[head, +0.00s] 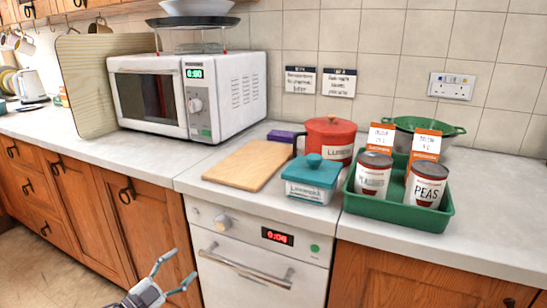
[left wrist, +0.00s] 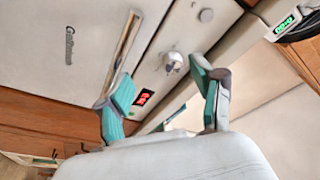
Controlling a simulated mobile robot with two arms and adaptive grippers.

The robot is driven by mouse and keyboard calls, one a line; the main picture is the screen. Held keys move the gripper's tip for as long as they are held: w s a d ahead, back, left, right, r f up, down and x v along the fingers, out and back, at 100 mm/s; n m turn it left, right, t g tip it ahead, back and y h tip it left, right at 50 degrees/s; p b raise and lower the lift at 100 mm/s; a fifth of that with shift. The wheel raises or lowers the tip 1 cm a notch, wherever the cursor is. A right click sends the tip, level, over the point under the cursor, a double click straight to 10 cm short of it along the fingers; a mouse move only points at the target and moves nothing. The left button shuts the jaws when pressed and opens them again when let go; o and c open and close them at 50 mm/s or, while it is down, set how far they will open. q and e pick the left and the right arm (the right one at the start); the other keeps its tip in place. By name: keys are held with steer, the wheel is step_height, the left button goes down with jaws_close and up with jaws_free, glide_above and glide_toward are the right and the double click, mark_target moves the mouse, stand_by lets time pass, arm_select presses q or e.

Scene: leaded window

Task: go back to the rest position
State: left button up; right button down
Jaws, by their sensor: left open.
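My left gripper (head: 166,276) is low at the bottom edge of the head view, in front of the wooden cupboard doors and left of the white dishwasher-like appliance (head: 257,262). Its two teal-tipped fingers are spread apart with nothing between them. In the left wrist view the same open gripper (left wrist: 163,98) shows with the appliance front, its handle, knob and red display beyond the fingers. My right gripper is in neither view.
The worktop (head: 150,155) bears a white microwave (head: 225,95), a wooden board (head: 250,165), a teal butter dish (head: 312,177), a red pot (head: 330,135) and a green tray (head: 395,211) with two cans. The floor (head: 60,270) at lower left is clear.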

arm_select(q)
steer(key=s+f+n+g+y, duration=0.2)
steer(key=s+f+n+y, duration=0.3)
steer(key=f, duration=0.7)
steer(key=s+f+n+g+y, duration=0.3)
steer(key=s+f+n+y, duration=0.2)
steer(key=f, duration=0.6)
steer(key=s+d+f+n+g, duration=0.1)
steer(key=s+d+f+g, duration=0.15)
steer(key=s+f, duration=0.3)
steer(key=s+d+f+n+g, duration=0.1)
steer(key=s+f+g, duration=0.25)
steer(key=s, duration=0.35)
steer(key=s+d+f+g, duration=0.2)
steer(key=s, duration=0.4)
steer(key=s+d+f+g, duration=0.1)
steer(key=s+d+f, duration=0.15)
steer(key=s, duration=0.25)
steer(key=s+a+f+g+p, duration=0.2)
steer(key=s+a+p, duration=0.1)
steer(key=s+p, duration=1.3)
steer(key=shift+s+n+p, duration=0.3)
steer(key=shift+s, duration=0.95)
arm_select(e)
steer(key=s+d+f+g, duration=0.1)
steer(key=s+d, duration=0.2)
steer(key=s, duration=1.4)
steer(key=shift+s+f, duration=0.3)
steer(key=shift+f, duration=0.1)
